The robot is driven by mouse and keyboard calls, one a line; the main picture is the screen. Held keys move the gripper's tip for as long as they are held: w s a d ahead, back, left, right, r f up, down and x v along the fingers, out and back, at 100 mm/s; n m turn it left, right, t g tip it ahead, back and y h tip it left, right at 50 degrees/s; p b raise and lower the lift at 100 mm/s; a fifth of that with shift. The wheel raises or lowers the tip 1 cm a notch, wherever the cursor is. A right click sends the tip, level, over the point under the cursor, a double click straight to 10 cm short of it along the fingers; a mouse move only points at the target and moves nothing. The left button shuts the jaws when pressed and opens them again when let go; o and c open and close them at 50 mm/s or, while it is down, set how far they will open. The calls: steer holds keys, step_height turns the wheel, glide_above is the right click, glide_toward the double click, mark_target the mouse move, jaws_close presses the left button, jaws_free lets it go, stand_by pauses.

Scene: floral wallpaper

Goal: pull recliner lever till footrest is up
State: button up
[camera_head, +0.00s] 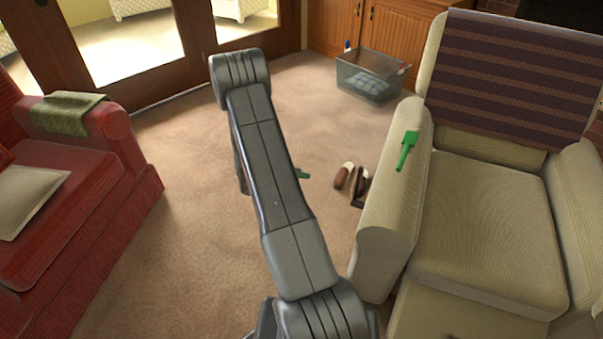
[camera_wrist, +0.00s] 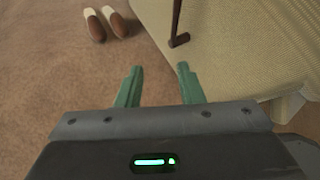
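The cream recliner (camera_head: 485,220) stands at the right in the head view, and its side fills the upper right of the wrist view (camera_wrist: 235,50). A dark brown lever (camera_wrist: 178,25) sticks out from that side. Part of it also shows in the head view (camera_head: 360,188) beside the armrest. My gripper (camera_wrist: 160,78) is open and empty, its green fingers apart, with the lever ahead of them and slightly right, not touching. In the head view my arm hides most of the gripper; one green fingertip (camera_head: 302,173) shows. The footrest's position is unclear, its area cut off at the bottom edge.
A pair of brown slippers (camera_wrist: 107,24) lies on the carpet near the lever. A green object (camera_head: 407,150) rests on the recliner's armrest. A clear bin (camera_head: 372,78) stands behind, by the wooden cabinet. A red armchair (camera_head: 75,190) is at left. Carpet between is mostly clear.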

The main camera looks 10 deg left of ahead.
steer(key=shift+s+f, duration=0.15)
steer(key=shift+f, duration=0.1)
steer(key=c, duration=0.5)
steer(key=s+f+m+g+y, duration=0.1)
steer(key=f, duration=0.1)
steer(key=s+f+m+g+y+b, duration=0.1)
steer(key=s+f+m, duration=0.1)
steer(key=f, duration=0.1)
steer(key=s+f+m+g+y, duration=0.1)
steer(key=f, duration=0.2)
steer(key=shift+s+a+m+g+y+b, duration=0.15)
steer(key=shift+s+m+g+y+b, duration=0.15)
jaws_close()
steer(key=m+t+h+b, duration=0.2)
steer(key=m+t+b, duration=0.65)
steer(key=m, duration=2.05)
glide_toward(359, 176)
steer(key=w+d+f, duration=0.1)
steer(key=w+d+f+t, duration=0.1)
steer(key=w, duration=0.1)
steer(key=w+d+f+t, duration=0.1)
steer(key=w, duration=0.1)
steer(key=shift+d+f+b, duration=0.2)
steer(key=shift+d+b, duration=0.05)
steer(key=shift+b, duration=0.1)
